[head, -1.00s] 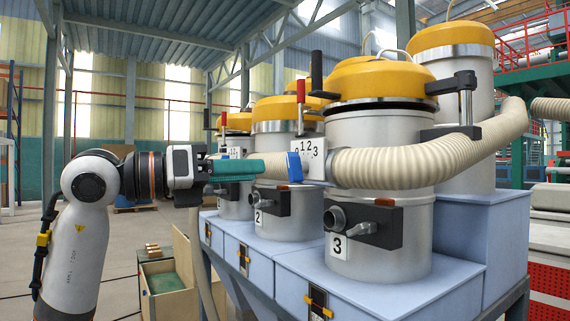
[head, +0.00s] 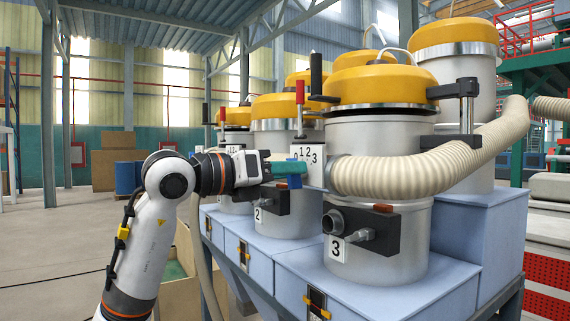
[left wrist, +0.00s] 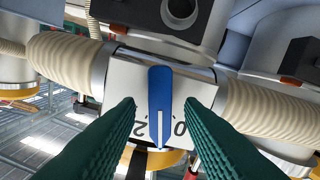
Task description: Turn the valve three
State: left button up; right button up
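My right gripper is not in view.
The hose (head: 410,172) runs right from the valve. Vessels with yellow lids (head: 378,82) stand on light blue bases (head: 375,290). The floor at left (head: 50,255) is open.

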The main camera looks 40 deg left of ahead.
pick_arm(q)
jog(key=shift+w, duration=0.1)
grip_shut()
dwell(0.3)
jog(key=m, duration=1.1)
jog(key=shift+s+d+m+p, duration=0.2)
jog(key=shift+d+m+p, duration=0.1)
jog(key=shift+d, duration=0.05)
dwell(0.3)
grip_release()
